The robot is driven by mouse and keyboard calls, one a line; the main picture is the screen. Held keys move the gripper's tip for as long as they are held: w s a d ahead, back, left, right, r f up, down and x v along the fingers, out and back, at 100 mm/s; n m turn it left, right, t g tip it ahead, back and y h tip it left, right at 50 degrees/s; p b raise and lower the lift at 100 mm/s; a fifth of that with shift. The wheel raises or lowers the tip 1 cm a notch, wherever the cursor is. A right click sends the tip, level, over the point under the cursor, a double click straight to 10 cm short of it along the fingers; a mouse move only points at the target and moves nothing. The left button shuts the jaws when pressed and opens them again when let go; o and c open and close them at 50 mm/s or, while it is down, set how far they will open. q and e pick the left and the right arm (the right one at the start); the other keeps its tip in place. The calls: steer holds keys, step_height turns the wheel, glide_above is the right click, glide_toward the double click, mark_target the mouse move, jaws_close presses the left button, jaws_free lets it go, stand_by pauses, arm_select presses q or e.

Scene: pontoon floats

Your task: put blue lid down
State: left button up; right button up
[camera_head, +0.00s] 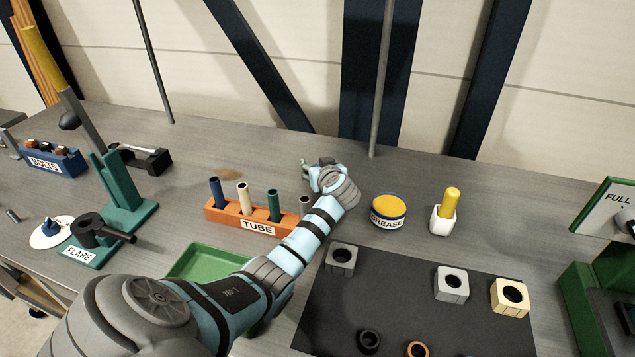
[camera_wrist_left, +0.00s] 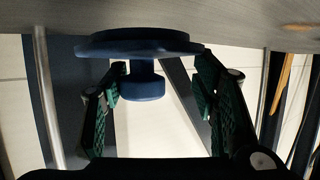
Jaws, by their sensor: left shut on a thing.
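The blue lid (camera_wrist_left: 140,47) shows in the left wrist view as a flat disc with a round knob, its disc close to the grey table surface. I cannot tell for sure whether it touches the table. My left gripper (camera_head: 312,170) has its fingers on either side of the knob and is shut on the lid. In the head view it is at the back of the table, left of the grease tin (camera_head: 388,211); my wrist and hand largely hide the lid there. The tin is round, blue with a yellow top. My right gripper is not in view.
An orange tube rack (camera_head: 222,216) stands left of my forearm, with a green tray (camera_head: 198,262) in front. A white holder (camera_head: 442,219) with a yellow piece stands right of the tin. A dark mat (camera_head: 400,305) bears several blocks and rings.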

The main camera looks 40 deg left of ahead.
arm_select(q)
step_height(320, 180, down, 4)
steer(key=shift+f+b, duration=0.2)
steer(key=shift+b, duration=0.2)
steer(key=o, duration=0.7)
steer(key=shift+f, duration=0.15)
steer(key=o, duration=0.5)
steer(key=shift+c, duration=0.2)
steer(key=shift+d+r, duration=0.15)
steer(key=shift+r, duration=0.2)
steer(key=p+v, duration=0.1)
steer(key=v, duration=0.6)
steer(key=shift+s+d, duration=0.1)
steer(key=shift+s, duration=0.1)
